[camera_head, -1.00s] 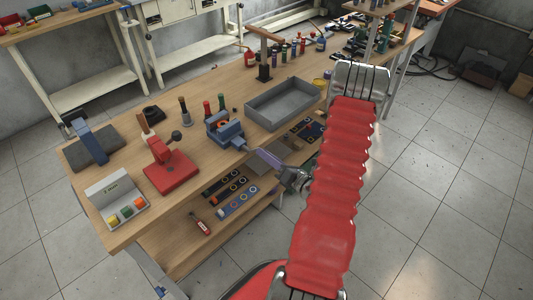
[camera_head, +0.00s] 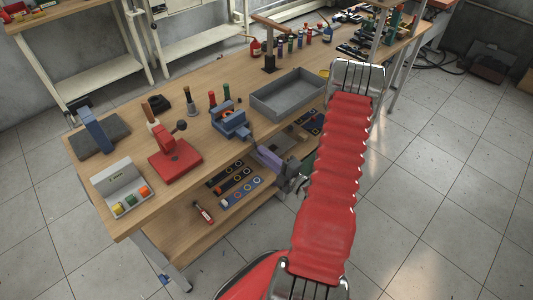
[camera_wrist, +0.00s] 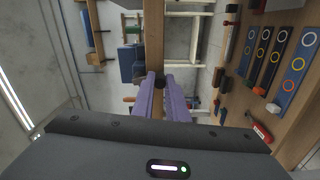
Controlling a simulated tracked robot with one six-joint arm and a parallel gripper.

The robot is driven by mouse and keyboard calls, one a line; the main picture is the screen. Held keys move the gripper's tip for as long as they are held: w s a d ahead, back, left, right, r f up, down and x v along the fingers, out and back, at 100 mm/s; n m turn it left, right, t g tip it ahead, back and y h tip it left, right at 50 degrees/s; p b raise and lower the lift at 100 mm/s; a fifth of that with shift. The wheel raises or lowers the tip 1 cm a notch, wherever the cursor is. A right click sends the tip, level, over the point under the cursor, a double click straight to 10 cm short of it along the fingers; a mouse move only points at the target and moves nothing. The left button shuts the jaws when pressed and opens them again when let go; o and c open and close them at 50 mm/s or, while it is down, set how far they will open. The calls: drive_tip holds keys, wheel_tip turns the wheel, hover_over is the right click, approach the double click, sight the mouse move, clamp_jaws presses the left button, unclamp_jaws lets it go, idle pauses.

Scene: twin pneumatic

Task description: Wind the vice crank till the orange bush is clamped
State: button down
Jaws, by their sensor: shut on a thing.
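The blue vice (camera_head: 232,122) stands at the front edge of the wooden bench in the head view. A small orange spot, likely the orange bush (camera_head: 228,115), shows at its jaws; I cannot tell whether the jaws touch it. My gripper (camera_head: 261,149), with purple fingers, is just in front of the vice, at the bench edge. In the wrist view the fingers (camera_wrist: 159,78) are shut on a dark round knob, apparently the handle of the vice crank (camera_wrist: 159,83). The rest of the crank is mostly hidden.
A grey tray (camera_head: 262,108) lies right of the vice.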

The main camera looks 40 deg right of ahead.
drive_tip(key=shift+s+a+f+m, duration=0.1)
drive_tip(key=shift+a+m, duration=0.15)
drive_tip(key=shift+m, duration=0.45)
drive_tip(key=shift+w+a+f+m, duration=0.1)
drive_tip(key=shift+a+m, duration=0.2)
drive_tip(key=shift+m, duration=0.4)
drive_tip(key=shift+s+a+f+m, duration=0.1)
drive_tip(key=shift+a+m, duration=0.15)
drive_tip(key=shift+m, duration=0.45)
drive_tip(key=c, duration=1.7)
unclamp_jaws()
drive_tip(key=shift+r, duration=0.1)
drive_tip(key=shift+c, duration=0.2)
drive_tip(key=shift+s, duration=0.1)
drive_tip(key=s, duration=1.3)
drive_tip(key=shift+s+d, duration=0.15)
drive_tip(key=shift+s, duration=0.15)
